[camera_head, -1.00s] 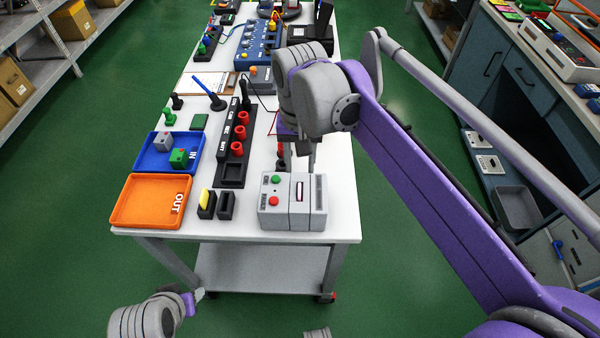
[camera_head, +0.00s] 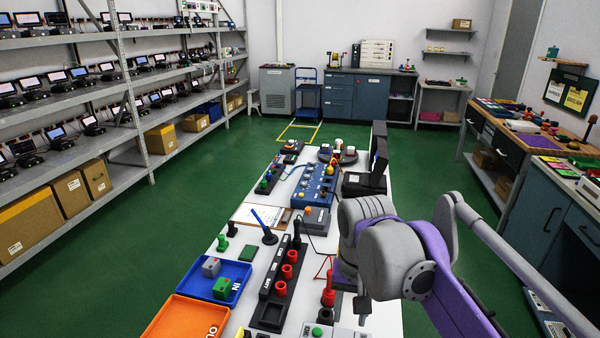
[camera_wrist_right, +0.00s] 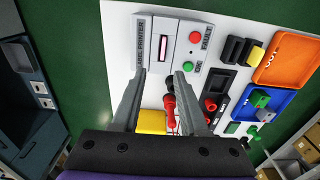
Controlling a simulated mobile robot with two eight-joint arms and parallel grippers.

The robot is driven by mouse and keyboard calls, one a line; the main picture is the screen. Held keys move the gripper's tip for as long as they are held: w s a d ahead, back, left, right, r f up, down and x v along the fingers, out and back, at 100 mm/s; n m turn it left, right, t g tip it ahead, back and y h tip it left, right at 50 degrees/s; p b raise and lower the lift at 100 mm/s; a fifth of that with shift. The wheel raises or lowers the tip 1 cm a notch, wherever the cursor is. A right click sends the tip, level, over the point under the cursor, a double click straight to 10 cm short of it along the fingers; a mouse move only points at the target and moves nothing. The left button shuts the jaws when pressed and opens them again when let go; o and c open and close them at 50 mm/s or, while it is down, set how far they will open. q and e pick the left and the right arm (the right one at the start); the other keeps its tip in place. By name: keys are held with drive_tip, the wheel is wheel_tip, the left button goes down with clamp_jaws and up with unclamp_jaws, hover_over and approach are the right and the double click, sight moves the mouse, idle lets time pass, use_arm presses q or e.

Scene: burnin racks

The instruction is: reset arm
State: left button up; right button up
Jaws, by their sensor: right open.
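My right arm reaches over the white table (camera_head: 386,312) from the right. Its gripper (camera_head: 362,306) points down above the table's right side, small and partly hidden by the wrist in the head view. In the right wrist view the right gripper (camera_wrist_right: 160,76) is open, its two grey fingers apart with nothing held between them. The grey label printer (camera_wrist_right: 165,45) lies beyond the fingertips. A red-handled tool (camera_wrist_right: 170,110) shows behind and below the fingers; it also stands in the head view (camera_head: 328,292). My left gripper is in neither current view.
The blue IN tray (camera_head: 240,268) and orange OUT tray (camera_head: 168,325) lie on the table's left. A black rack (camera_head: 268,314) with red cups stands mid-table. A blue device (camera_head: 312,185) and black monitor (camera_head: 379,150) stand farther back. Green floor is free around the table.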

drive_tip(key=s+d+f+p, duration=0.1)
drive_tip(key=s, duration=0.1)
drive_tip(key=s+d+f+n+t+p, duration=0.1)
drive_tip(key=s+f, duration=0.1)
drive_tip(key=s+d+f+t+p, duration=0.1)
drive_tip(key=s, duration=0.1)
drive_tip(key=shift+s+d+f, duration=0.15)
drive_tip(key=shift+s+d, duration=0.05)
drive_tip(key=shift+s, duration=0.05)
drive_tip(key=s+d+f+n+t+p, duration=0.2)
drive_tip(key=s+f+t, duration=0.1)
drive_tip(key=s+f, duration=0.4)
drive_tip(key=shift+s+d+f, duration=0.3)
drive_tip(key=shift+s+f, duration=0.05)
drive_tip(key=shift+f, duration=0.05)
